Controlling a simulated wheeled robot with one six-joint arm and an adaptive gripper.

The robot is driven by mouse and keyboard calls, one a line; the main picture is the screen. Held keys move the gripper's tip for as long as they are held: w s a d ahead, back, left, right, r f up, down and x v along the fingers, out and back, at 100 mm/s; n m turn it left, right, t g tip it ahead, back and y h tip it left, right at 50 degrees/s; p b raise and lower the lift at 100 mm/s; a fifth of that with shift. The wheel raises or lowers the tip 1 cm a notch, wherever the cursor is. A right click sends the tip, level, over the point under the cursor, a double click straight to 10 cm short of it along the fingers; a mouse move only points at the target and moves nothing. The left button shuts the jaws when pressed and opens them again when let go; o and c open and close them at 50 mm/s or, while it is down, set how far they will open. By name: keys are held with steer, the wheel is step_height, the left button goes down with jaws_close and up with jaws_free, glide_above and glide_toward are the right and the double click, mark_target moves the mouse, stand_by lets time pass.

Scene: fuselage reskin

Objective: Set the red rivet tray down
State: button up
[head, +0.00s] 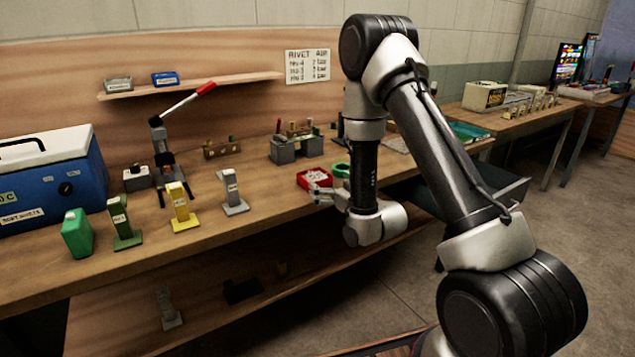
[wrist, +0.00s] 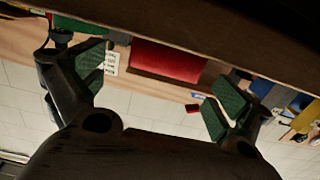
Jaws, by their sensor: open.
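The red rivet tray (head: 314,178) sits on the wooden bench (head: 255,213) near its front edge, with pale contents inside. It looks level. My gripper (head: 322,194) is at the tray's near side, low over the bench edge. In the wrist view, which is upside down, the tray's red wall (wrist: 168,60) lies between the two green-padded fingers of my gripper (wrist: 158,78). The fingers are spread, with a gap visible between the left pad and the tray. Contact at the right pad is hard to tell. My wrist hides part of the bench behind it.
A green tray (head: 341,170) stands close to the right of the red one. A grey block fixture (head: 297,148) stands behind. Grey (head: 232,192) and yellow (head: 181,207) labelled stands, a lever press (head: 163,155) and a blue cooler (head: 52,180) are to the left.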

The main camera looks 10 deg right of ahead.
mark_target(308, 171)
steer(key=x, duration=0.7)
steer(key=shift+w+a, duration=0.1)
steer(key=shift+a, duration=0.25)
steer(key=c, duration=1.2)
steer(key=shift+r, duration=0.1)
